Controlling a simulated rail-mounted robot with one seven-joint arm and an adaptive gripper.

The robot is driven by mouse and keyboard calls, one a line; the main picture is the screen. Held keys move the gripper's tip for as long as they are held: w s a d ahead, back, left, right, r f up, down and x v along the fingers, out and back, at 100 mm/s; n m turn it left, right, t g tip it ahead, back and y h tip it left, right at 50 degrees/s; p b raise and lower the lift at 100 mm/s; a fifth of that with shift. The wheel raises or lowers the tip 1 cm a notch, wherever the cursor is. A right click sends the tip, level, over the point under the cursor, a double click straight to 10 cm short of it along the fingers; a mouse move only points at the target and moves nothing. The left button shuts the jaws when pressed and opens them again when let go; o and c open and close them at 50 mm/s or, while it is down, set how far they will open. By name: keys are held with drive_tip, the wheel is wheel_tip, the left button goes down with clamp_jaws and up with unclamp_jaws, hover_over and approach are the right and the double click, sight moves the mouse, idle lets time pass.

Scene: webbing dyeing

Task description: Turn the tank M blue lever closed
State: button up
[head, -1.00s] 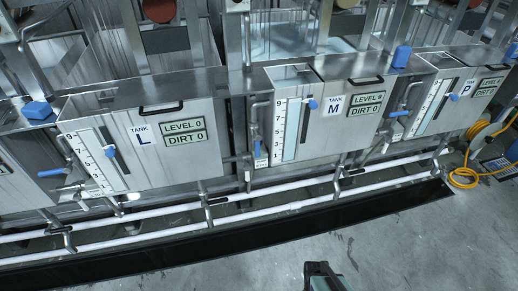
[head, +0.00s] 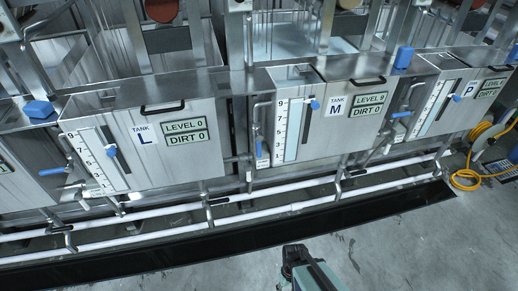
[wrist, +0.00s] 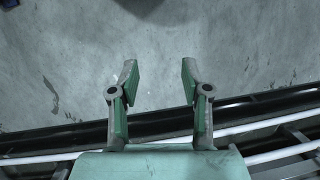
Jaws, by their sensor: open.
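Tank M (head: 335,131) is a steel box in the middle of the row in the head view. A small blue lever (head: 259,148) hangs upright on the pipe just left of its front, above a white label. Tank M also has a blue pointer (head: 314,104) on its scale. My gripper (wrist: 158,68) is open and empty in the wrist view, with floor beyond its fingers. In the head view my arm's end (head: 296,256) is low over the floor, in front of the tanks and well apart from the lever. The lever is not in the wrist view.
Tank L (head: 150,158) and tank P (head: 455,105) flank tank M. Horizontal blue levers show left of tank L (head: 52,171) and left of tank P (head: 401,114). White pipes (head: 290,208) and a dark trench run along the front. Floor (head: 420,250) is clear; a yellow hose (head: 466,180) lies right.

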drive_tip(key=w+a+r+n+t+y, duration=0.1)
drive_tip(key=w+a+r+t, duration=0.15)
drive_tip(key=w+a, duration=0.3)
drive_tip(key=w+a+r+t+y, duration=0.1)
drive_tip(key=w+a+t, duration=0.25)
drive_tip(key=w, duration=0.25)
drive_tip(key=m+t, duration=0.2)
drive_tip(key=t, duration=1.3)
approach(259, 150)
drive_tip(key=s, duration=0.6)
drive_tip(key=shift+h, duration=0.4)
drive_tip(key=w+b, duration=0.2)
drive_tip(key=w, duration=0.3)
drive_tip(key=w+a+b, duration=0.1)
drive_tip(key=w+b, duration=0.1)
drive_tip(key=w, duration=0.4)
drive_tip(key=w+b, duration=0.3)
drive_tip(key=w, duration=0.3)
drive_tip(key=shift+a+r, duration=0.15)
clamp_jaws()
